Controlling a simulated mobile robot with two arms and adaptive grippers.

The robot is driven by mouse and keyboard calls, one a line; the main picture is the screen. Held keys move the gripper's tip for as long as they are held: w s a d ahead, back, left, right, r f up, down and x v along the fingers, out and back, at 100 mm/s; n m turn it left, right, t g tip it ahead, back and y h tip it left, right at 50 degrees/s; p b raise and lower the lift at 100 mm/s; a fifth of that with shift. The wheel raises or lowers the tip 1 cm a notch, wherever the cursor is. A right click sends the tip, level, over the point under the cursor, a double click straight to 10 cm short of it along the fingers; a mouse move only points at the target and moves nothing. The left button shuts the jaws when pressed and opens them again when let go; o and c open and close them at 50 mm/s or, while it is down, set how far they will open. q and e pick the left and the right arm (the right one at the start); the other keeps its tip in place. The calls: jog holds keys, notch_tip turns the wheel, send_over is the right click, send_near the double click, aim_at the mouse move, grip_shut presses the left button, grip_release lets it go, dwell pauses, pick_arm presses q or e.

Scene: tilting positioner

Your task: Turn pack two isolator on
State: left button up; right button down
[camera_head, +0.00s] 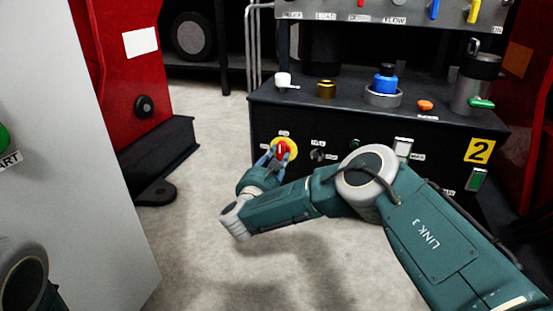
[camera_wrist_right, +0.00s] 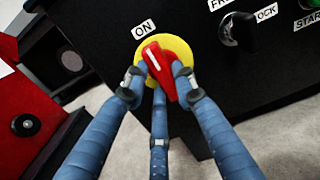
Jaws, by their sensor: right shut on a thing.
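The isolator is a red rotary handle (camera_wrist_right: 160,68) on a round yellow plate (camera_wrist_right: 136,105), on the front of the black pack marked 2 (camera_head: 262,112). An ON label (camera_wrist_right: 144,29) sits beside the plate in the right wrist view. My right gripper (camera_head: 279,155) is at the handle, its blue fingers closed around the red grip; it also shows in the right wrist view (camera_wrist_right: 160,90). The handle lies slanted in the wrist view, its upper end towards the ON label. The fingers hide part of it. My left gripper is not in view.
A green button (camera_head: 355,143) and a white switch (camera_head: 402,147) are farther right.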

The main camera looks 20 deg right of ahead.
jog(key=shift+a+f, duration=0.1)
jog(key=shift+f, duration=0.05)
jog(key=c, duration=1.4)
grip_release()
jog(key=shift+s, duration=0.1)
jog(key=v, duration=1.2)
